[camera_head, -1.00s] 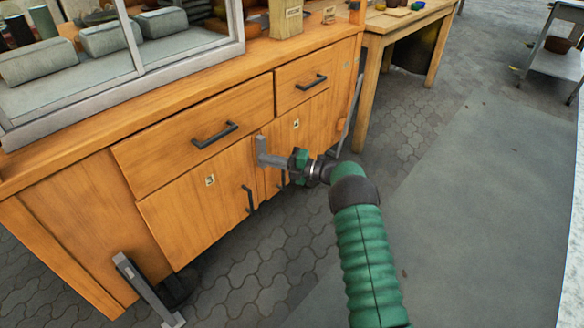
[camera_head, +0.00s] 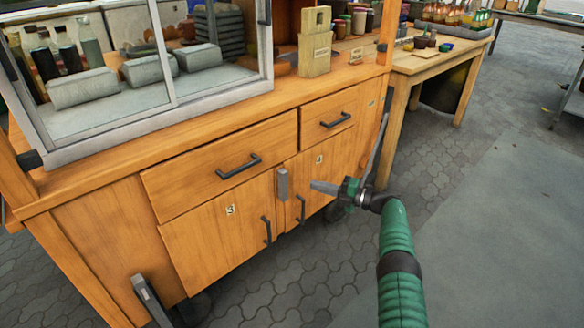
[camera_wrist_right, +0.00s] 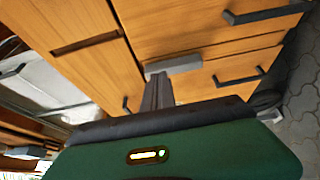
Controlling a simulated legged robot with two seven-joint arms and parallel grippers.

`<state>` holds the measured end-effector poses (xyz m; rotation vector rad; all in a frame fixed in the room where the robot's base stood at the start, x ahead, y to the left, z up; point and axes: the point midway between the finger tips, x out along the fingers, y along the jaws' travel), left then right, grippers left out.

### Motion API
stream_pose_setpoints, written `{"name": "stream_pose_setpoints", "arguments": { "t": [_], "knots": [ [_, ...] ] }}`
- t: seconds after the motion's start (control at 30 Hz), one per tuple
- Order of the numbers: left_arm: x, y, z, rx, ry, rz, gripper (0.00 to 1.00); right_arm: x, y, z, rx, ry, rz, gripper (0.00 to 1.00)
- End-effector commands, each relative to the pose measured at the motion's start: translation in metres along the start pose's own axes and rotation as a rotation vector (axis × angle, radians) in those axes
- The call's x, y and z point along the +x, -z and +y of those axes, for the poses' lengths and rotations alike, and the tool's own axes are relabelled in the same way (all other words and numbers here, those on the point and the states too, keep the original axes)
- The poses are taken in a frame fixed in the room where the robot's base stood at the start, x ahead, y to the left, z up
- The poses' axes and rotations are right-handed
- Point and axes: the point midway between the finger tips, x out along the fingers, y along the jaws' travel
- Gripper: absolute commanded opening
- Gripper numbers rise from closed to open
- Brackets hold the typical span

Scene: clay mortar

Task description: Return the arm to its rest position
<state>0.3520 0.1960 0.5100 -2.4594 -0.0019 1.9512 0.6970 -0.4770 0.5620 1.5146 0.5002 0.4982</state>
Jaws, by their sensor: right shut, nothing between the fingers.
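My right gripper (camera_head: 324,187) is in front of the wooden cabinet in the head view, at the end of my green arm. Its grey fingers are shut with nothing between them. They point left towards a small grey block (camera_head: 282,183) at the top between the two cabinet doors, with a visible gap in the head view. In the right wrist view the shut fingers (camera_wrist_right: 157,92) point up the picture, and the grey block (camera_wrist_right: 173,66) shows just beyond their tips. My left gripper is not in view.
The cabinet's drawers and doors have dark handles (camera_head: 239,166) and look closed. A glass-fronted case (camera_head: 110,115) stands on top. A wooden table (camera_head: 430,62) with pots and jars is behind at right. Paved floor (camera_head: 480,215) to the right is open.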

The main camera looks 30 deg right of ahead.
Motion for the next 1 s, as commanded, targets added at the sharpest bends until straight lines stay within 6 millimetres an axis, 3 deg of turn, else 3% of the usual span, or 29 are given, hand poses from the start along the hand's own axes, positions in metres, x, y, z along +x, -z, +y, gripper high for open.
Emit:
{"name": "stream_pose_setpoints", "arguments": {
  "t": [0.17, 0.37, 0.47, 0.57, 0.67, 0.8, 0.9, 1.0],
  "knots": [
    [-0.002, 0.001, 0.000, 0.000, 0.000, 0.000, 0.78, 0.005, -0.009, 0.013, 0.020, -0.014, -0.041, 0.00],
    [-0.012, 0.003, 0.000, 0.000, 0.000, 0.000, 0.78, 0.040, -0.064, 0.104, 0.293, -0.131, -0.420, 0.00],
    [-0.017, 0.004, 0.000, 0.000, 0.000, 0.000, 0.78, 0.049, -0.060, 0.127, 0.547, -0.168, -0.642, 0.00],
    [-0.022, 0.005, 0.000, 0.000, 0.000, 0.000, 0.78, 0.051, -0.017, 0.120, 0.831, -0.144, -0.834, 0.00],
    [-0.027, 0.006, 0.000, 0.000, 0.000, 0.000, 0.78, 0.042, 0.063, 0.091, 1.115, -0.047, -1.001, 0.00],
    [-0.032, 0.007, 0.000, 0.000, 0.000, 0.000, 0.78, 0.013, 0.180, 0.050, 1.381, 0.133, -1.171, 0.00],
    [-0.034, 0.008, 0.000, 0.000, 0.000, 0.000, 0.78, -0.014, 0.253, 0.028, 1.500, 0.261, -1.264, 0.00],
    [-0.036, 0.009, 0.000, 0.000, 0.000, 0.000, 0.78, -0.041, 0.313, 0.012, 1.579, 0.374, -1.339, 0.00]
  ]
}}
